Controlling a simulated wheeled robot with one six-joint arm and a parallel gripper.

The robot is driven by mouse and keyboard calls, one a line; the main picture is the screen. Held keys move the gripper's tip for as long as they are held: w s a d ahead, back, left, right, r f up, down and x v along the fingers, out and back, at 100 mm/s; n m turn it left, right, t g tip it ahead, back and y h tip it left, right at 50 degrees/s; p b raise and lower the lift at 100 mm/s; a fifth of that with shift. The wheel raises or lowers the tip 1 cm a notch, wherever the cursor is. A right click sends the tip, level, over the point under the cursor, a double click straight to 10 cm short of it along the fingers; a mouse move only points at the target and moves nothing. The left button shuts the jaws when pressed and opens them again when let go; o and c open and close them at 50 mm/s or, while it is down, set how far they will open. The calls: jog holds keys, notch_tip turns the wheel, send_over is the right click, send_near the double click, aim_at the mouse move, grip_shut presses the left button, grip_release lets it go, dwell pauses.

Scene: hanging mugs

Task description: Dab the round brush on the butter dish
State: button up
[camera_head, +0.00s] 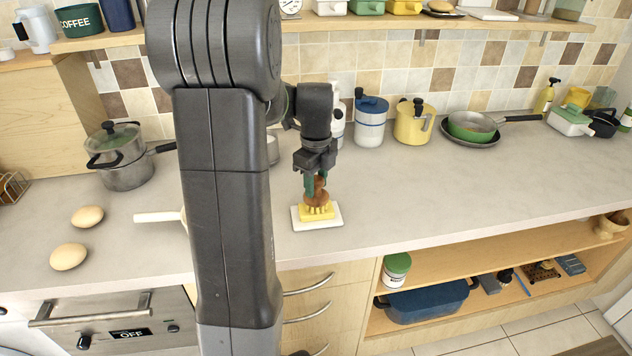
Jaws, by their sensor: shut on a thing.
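The butter dish (330,226) is a white, flat plate on the counter, just right of my arm. A yellow block of butter (318,213) lies on it. The round brush (317,195) is brown and wooden-looking, and it is held upright over the butter. My gripper (315,180) is shut on the brush and points straight down. The lower end of the brush meets the top of the butter in the picture; whether it presses on it I cannot tell. The fingers hide part of the brush.
Two bread rolls (70,256) and a steel pot (126,165) are at the left. A white handle (158,217) shows partly behind my arm. Canisters (371,122) and pans (471,130) stand along the back wall. The counter right of the dish is clear.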

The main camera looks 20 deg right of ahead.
jog(key=shift+r+p, duration=2.25)
jog(key=shift+r, duration=0.9)
